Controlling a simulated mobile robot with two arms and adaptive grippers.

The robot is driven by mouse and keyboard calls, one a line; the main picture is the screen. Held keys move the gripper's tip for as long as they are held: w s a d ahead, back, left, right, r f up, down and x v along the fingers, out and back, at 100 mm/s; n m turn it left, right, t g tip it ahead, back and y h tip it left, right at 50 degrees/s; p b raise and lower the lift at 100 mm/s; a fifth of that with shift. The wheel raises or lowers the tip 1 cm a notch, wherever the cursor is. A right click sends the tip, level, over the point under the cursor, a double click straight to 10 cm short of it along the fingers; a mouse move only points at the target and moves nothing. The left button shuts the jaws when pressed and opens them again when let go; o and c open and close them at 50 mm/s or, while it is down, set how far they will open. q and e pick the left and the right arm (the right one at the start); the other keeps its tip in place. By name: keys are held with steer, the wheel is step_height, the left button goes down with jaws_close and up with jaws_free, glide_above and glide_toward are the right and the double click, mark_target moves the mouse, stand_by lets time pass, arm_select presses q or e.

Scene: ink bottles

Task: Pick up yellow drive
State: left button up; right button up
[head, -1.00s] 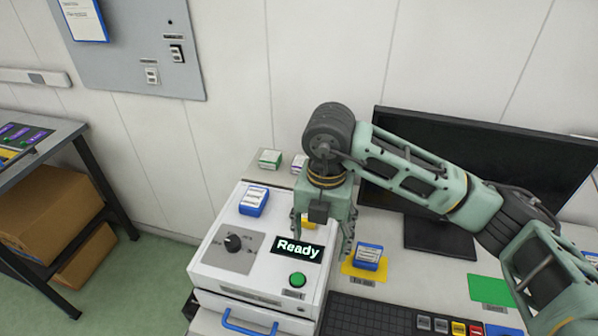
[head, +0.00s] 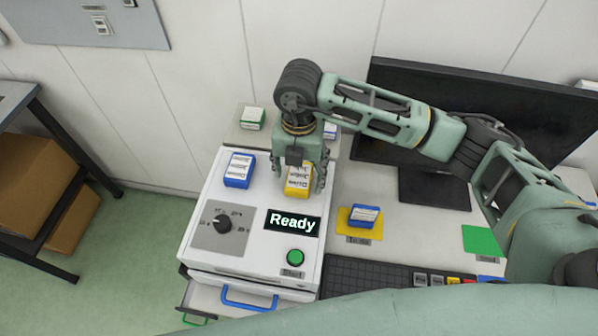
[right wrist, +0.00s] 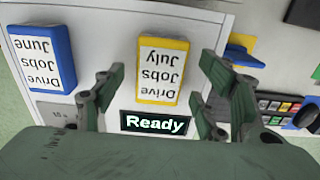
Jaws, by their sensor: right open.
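The yellow drive (head: 298,179), labelled "Drive Jobs July", lies on top of the white machine, behind the "Ready" display. It also shows in the right wrist view (right wrist: 162,72), label upside down. My right gripper (head: 301,186) is over it, pointing down. In the right wrist view its open fingers (right wrist: 163,66) appear on either side of the drive, with gaps showing at both sides. Whether the fingertips have come down to the drive's height I cannot tell. My left gripper is not in view.
A blue drive (head: 239,170) labelled June lies left of the yellow one. Another blue drive (head: 364,216) rests on a yellow mat (head: 347,234). The machine has a dial (head: 221,224) and a green button (head: 295,257). A monitor (head: 470,125) stands behind my right arm.

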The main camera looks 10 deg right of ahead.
steer(key=shift+f, duration=0.7)
steer(key=c, duration=1.3)
steer(key=shift+w+r, duration=0.1)
steer(key=shift+r, duration=0.05)
steer(key=shift+c, duration=0.2)
